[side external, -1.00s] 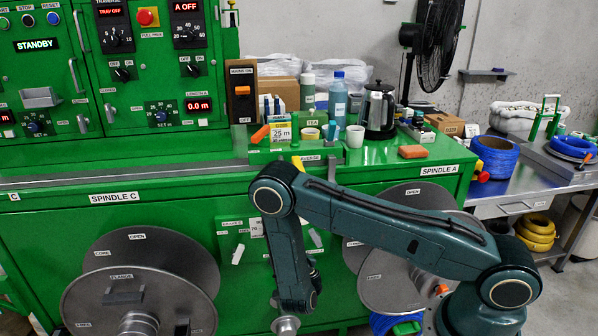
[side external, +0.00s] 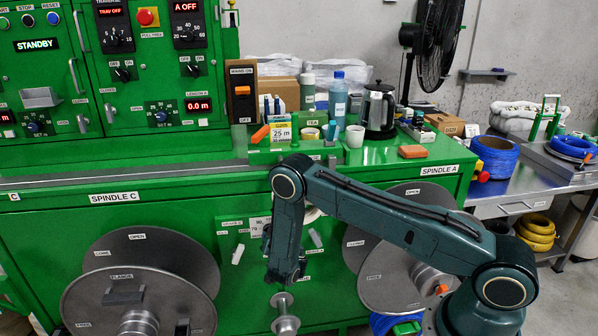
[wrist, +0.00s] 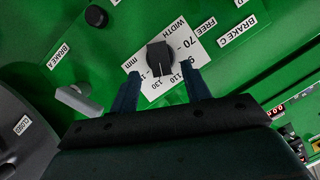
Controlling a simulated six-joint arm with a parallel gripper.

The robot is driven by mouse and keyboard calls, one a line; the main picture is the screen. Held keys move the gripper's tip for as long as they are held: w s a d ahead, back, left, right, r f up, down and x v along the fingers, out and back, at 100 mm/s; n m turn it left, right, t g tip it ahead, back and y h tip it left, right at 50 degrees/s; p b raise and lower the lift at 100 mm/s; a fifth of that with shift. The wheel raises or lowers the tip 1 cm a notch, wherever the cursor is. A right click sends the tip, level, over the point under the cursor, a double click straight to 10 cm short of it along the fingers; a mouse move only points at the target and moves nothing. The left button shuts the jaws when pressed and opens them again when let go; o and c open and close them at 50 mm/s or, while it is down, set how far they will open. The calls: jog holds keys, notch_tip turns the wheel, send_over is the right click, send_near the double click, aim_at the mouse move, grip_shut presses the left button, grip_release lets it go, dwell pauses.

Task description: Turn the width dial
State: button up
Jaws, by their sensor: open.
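The width dial (wrist: 161,58) is a dark knob on a white scale plate (wrist: 197,56) marked WIDTH, mm and numbers such as 70 and 110. It sits between and just beyond my gripper's (wrist: 161,76) two blue fingertips in the wrist view. The fingers are apart with nothing held, and I cannot tell whether they touch the dial. In the side external view my gripper (side external: 286,274) hangs before the green panel. Part of the white plate (side external: 257,227) shows left of my arm; the dial is hidden there.
A grey lever (wrist: 79,101) by the BRAKE A label and a black knob (wrist: 96,16) lie left of the dial. Large spool flanges (side external: 140,295) stand at left and right. A metal spindle (side external: 284,315) is below my gripper. The green bench ledge (side external: 130,185) is above.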

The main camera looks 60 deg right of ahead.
aim_at(270, 232)
jog(key=shift+x, duration=2.15)
jog(key=shift+c, duration=0.2)
jog(key=c, duration=0.6)
